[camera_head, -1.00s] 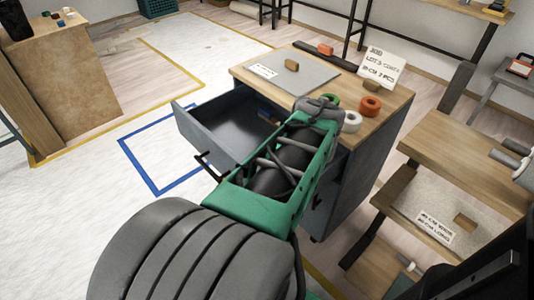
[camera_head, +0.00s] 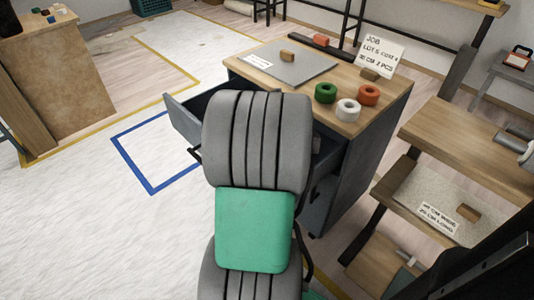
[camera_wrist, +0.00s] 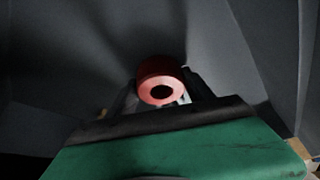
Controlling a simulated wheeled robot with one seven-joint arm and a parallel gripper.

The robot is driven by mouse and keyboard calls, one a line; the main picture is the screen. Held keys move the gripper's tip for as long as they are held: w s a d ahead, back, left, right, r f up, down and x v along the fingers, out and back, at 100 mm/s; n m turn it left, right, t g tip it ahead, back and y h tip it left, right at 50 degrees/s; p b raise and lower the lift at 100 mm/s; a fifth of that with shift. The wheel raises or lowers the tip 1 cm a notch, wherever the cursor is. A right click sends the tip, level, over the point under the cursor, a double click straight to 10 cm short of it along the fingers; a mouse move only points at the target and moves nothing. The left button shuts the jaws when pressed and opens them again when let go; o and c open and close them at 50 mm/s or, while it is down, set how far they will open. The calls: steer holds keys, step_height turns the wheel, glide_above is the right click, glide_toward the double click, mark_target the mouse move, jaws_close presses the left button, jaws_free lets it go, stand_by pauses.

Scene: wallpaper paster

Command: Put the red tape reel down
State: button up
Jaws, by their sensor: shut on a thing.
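The red tape reel (camera_wrist: 158,69) shows in the wrist view, with its paler ring face and dark hole towards the camera. My gripper (camera_wrist: 160,86) is shut on it, with a dark finger at each side. Dark grey walls surround the reel and gripper, like the inside of a drawer or cabinet. I cannot tell whether the reel touches a surface beneath it. In the head view my own arm hides the gripper and the red reel. The open drawer (camera_head: 186,118) of the grey cabinet is partly hidden by my arm.
On the cabinet's wooden top (camera_head: 392,101) stand a green reel (camera_head: 325,93), a white reel (camera_head: 347,110) and an orange reel (camera_head: 360,96). A grey mat (camera_head: 300,68) and a job card (camera_head: 381,52) are there too. A wooden shelf unit (camera_head: 465,150) stands close on the right.

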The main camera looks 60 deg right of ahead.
steer(key=o, duration=1.5)
steer(key=shift+f, duration=0.1)
steer(key=shift+o, duration=0.2)
steer(key=shift+r, duration=0.45)
steer(key=p+v, duration=0.2)
steer(key=v, duration=0.9)
steer(key=shift+r+p, duration=0.2)
steer(key=shift+p, duration=0.15)
steer(key=shift+s, duration=0.1)
